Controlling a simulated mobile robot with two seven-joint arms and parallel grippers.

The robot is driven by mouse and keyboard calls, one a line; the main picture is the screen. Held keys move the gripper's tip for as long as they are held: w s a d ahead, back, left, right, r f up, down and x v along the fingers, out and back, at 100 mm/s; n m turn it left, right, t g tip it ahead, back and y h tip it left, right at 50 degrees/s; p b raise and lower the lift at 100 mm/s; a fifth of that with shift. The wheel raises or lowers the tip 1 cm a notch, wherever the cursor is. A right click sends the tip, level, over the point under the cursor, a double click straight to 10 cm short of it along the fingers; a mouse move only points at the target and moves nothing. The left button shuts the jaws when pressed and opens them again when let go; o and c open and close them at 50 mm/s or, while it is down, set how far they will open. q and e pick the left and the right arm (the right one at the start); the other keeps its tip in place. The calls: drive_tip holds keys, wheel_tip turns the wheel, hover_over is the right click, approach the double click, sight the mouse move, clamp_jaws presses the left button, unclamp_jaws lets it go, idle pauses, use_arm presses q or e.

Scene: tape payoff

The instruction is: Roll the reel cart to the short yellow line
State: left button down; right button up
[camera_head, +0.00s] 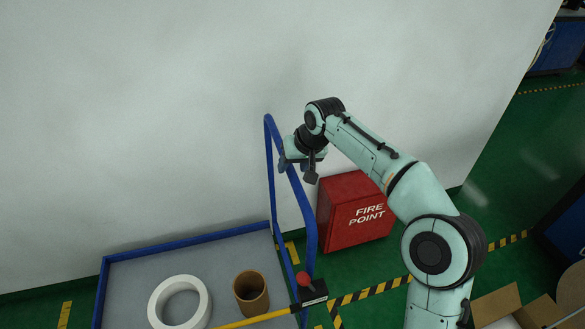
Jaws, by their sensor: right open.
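The reel cart has a grey deck (222,262) with a blue rim and a blue tube handle (303,207) standing at its right end. A white ring-shaped reel (153,306) and a brown cardboard core (251,311) are on the deck. My right gripper (298,168) is open at the upper part of the handle, with its fingers seeming to lie on either side of the tube; contact cannot be told. A short yellow floor mark (65,315) shows left of the cart, and another (292,252) shows beside the handle. My left gripper is out of view.
A red fire point box (352,222) stands on the floor right of the handle, near the wall. A red-knobbed lever (304,280) and a yellow bar (256,320) are at the cart's near right. Open cardboard boxes (497,305) stand at lower right. Black-yellow tape (372,291) crosses the green floor.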

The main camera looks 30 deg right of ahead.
drive_tip(key=shift+x, duration=0.75)
